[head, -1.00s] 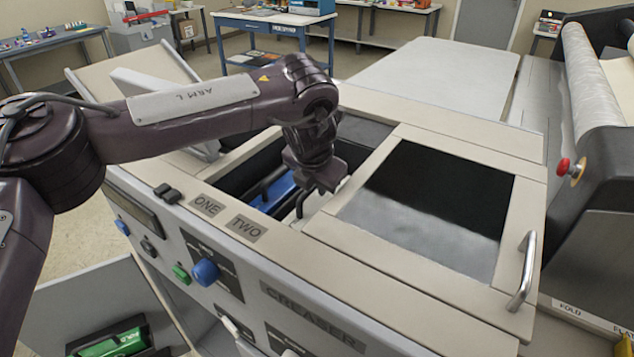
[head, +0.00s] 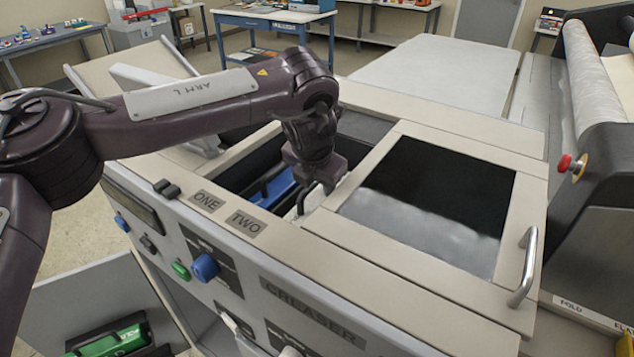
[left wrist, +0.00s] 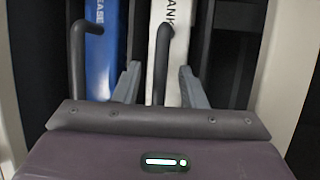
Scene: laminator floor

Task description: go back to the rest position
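My left gripper (head: 318,184) points down into the open bay of the creaser in the head view. In the left wrist view its two grey fingers (left wrist: 160,88) stand apart. A dark hooked handle (left wrist: 161,70) lies between them in the picture, with gaps on both sides. The handle belongs to a white bar (left wrist: 175,18) whose lettering ends in "ANK". A blue bar (left wrist: 102,55) with a similar handle lies to its left; it also shows in the head view (head: 273,189). My right gripper is out of view.
The creaser's dark window lid (head: 435,195) with a metal handle (head: 525,265) is right of the bay. Labels ONE (head: 207,201) and TWO (head: 245,222) mark its front edge. A large roll machine (head: 600,170) stands at the right. Tables line the back.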

